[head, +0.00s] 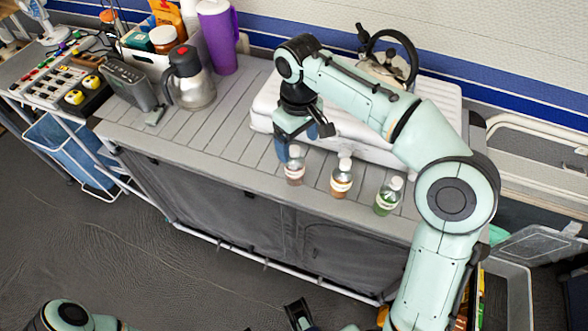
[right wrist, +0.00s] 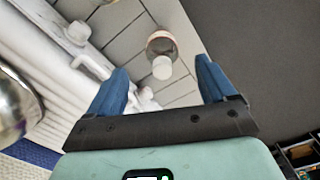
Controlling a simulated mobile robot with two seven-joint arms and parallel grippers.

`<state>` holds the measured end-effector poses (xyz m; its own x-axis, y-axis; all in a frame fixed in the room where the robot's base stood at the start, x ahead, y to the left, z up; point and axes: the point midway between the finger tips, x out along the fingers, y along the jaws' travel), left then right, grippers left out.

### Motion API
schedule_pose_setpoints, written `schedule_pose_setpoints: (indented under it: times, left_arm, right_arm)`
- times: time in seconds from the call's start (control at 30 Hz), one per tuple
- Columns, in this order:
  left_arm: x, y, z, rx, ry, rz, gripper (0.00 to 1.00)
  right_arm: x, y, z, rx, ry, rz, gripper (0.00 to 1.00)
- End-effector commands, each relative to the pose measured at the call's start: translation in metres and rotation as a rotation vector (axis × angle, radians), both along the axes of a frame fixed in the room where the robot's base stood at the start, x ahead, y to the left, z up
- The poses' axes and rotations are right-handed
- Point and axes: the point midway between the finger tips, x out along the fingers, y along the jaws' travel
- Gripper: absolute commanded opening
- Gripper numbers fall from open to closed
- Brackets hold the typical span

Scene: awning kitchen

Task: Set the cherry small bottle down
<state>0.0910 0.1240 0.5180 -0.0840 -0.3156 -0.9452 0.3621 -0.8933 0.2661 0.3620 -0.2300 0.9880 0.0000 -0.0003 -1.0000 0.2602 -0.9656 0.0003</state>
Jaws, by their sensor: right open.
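The cherry small bottle (head: 295,170), clear with reddish contents and a white cap, stands upright at the front of the grey slatted counter (head: 225,145), leftmost of three small bottles. My right gripper (head: 305,142) is open just above and behind it. In the right wrist view, the bottle (right wrist: 162,45) shows in the gap between the blue fingertips (right wrist: 160,75), with clear space on both sides. A dark part of my left gripper (head: 298,313) shows at the bottom edge of the head view; its fingers are mostly cut off.
An orange-brown bottle (head: 341,182) and a green bottle (head: 387,199) stand to the right along the front edge. A steel jug (head: 190,85) and purple tumbler (head: 218,40) stand at the back left. The counter's left-middle is clear.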

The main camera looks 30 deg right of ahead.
Motion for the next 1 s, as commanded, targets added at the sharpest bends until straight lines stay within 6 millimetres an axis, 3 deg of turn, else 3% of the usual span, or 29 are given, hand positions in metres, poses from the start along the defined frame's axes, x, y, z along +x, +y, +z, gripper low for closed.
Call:
schedule_pose_setpoints:
  times: [0.33,0.6,0.83,0.87,1.0]
  left_arm:
    - [0.003,0.0,-0.006,0.002,-0.011,0.001,0.43]
    - [0.006,0.0,-0.015,0.003,-0.023,0.004,0.43]
    - [0.007,0.0,-0.014,0.003,-0.025,0.005,0.43]
    - [0.007,0.0,-0.014,0.003,-0.025,0.005,0.43]
    - [0.007,0.0,-0.014,0.003,-0.025,0.005,0.43]
  right_arm:
    - [0.002,0.001,-0.027,0.001,0.0,0.001,0.84]
    - [0.005,0.003,-0.065,0.001,0.001,0.001,0.84]
    - [0.005,0.003,-0.067,0.001,-0.001,0.0,0.84]
    - [0.005,0.003,-0.067,0.001,-0.001,0.0,0.81]
    - [0.005,0.003,-0.067,0.0,-0.001,0.0,0.35]
